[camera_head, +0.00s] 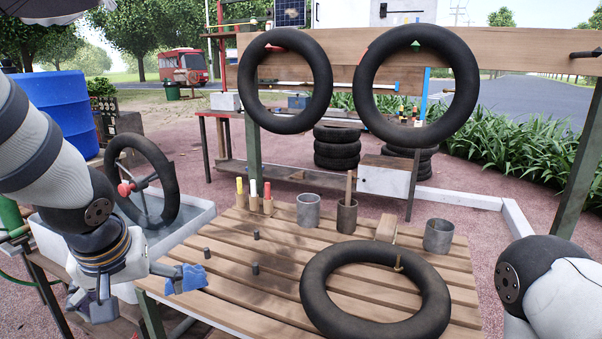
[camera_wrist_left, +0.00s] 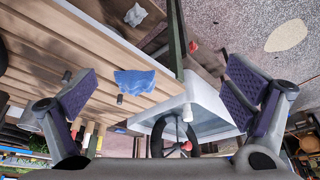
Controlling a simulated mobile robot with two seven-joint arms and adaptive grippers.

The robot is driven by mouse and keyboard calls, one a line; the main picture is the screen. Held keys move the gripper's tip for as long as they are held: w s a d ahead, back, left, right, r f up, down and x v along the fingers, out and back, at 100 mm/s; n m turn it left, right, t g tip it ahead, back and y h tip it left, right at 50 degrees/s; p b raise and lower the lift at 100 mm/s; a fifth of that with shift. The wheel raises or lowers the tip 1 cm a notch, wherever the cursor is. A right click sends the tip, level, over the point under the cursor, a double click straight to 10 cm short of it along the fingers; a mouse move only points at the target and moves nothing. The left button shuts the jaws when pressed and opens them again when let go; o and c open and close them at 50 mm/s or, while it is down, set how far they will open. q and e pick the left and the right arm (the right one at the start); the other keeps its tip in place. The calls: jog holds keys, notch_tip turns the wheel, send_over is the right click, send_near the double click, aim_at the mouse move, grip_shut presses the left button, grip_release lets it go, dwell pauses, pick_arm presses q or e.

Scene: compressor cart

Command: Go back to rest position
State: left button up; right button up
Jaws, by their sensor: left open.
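My left gripper (camera_head: 138,290) hangs at the left front corner of the slatted wooden table (camera_head: 225,310). Its two fingers are spread wide with nothing between them, and the left wrist view shows the gripper (camera_wrist_left: 160,95) open and empty too. A blue cloth (camera_head: 187,279) lies at the table's left edge, beside one finger in the head view. In the left wrist view the cloth (camera_wrist_left: 135,82) lies on the table beyond the fingers. Part of my right arm (camera_head: 545,285) shows at the lower right; its gripper is out of view.
A black inner tube (camera_head: 315,306) lies on the table. Metal cups (camera_head: 308,211), a wooden block (camera_head: 386,228) and markers (camera_head: 254,195) stand along its back. A water tub (camera_head: 205,213) with an upright tire (camera_head: 167,175) is left. Two tubes (camera_head: 325,75) (camera_head: 470,85) hang behind.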

pick_arm(q)
jog(key=s+d+f+m+g+h, duration=0.15)
jog(key=s+f, duration=0.25)
jog(key=f, duration=0.5)
jog(key=s+d+f+g+h, duration=0.1)
jog(key=s+d+f, duration=0.1)
jog(key=s+f, duration=0.45)
jog(key=s+f+m+g, duration=0.1)
jog(key=s+f, duration=0.5)
jog(key=s, duration=0.4)
jog(key=s+f+m+g, duration=0.1)
jog(key=s+f+g, duration=0.1)
jog(key=s+f, duration=0.5)
jog(key=s, duration=0.4)
jog(key=shift+y, duration=0.35)
jog(key=shift+s+f+m, duration=0.1)
jog(key=shift+m, duration=0.15)
